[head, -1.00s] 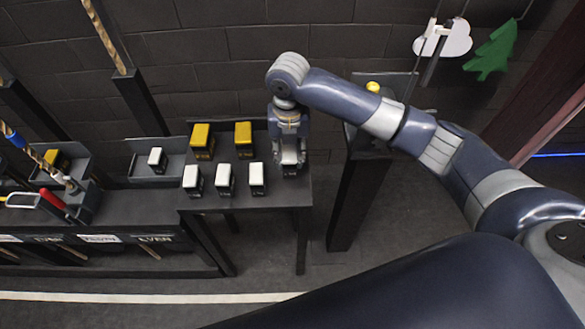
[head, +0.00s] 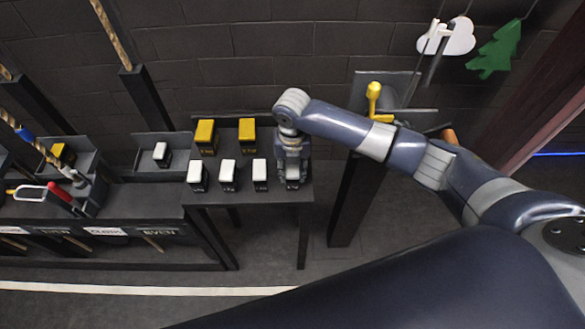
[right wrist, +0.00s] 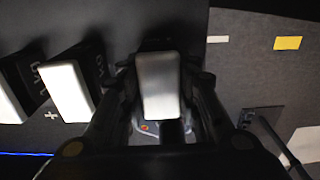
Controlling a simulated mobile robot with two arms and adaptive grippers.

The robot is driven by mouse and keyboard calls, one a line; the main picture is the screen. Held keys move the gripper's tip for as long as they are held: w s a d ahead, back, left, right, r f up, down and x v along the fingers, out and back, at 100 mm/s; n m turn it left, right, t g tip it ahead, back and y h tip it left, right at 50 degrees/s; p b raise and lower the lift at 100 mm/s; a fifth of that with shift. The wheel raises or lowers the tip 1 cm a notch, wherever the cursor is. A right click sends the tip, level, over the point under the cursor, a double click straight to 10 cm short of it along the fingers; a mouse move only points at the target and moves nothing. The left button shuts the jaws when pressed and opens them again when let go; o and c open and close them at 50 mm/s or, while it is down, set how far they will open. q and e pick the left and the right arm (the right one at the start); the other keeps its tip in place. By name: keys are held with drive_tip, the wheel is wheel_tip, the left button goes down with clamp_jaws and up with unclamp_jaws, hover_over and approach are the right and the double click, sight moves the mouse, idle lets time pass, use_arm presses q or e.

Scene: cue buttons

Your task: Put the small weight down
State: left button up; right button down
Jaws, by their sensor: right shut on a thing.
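My right gripper (head: 292,172) points down over the right end of the small table. It is shut on a small weight, a dark block with a white top (right wrist: 158,85), which sits between the fingers in the right wrist view. In the head view the fingers mostly hide this weight. It is low, level with the row of white-topped weights; I cannot tell whether its base touches the table (head: 240,192). White-topped weights stand to its left: a near one (head: 260,170), a middle one (head: 228,172) and a far one (head: 197,173). My left gripper is not in view.
Two larger yellow-topped weights (head: 205,134) (head: 247,132) stand behind the row. Another white-topped weight (head: 162,152) sits in a tray to the left. A post with a yellow handle (head: 374,92) stands right of the table. A wall is behind.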

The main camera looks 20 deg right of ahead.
sight(292, 167)
drive_tip(key=c, duration=1.2)
unclamp_jaws()
drive_tip(key=shift+f, duration=0.1)
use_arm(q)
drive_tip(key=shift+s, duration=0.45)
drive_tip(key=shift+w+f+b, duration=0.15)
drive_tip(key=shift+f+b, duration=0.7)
use_arm(e)
wheel_tip(292, 167, up, 12)
drive_tip(key=shift+r, duration=0.2)
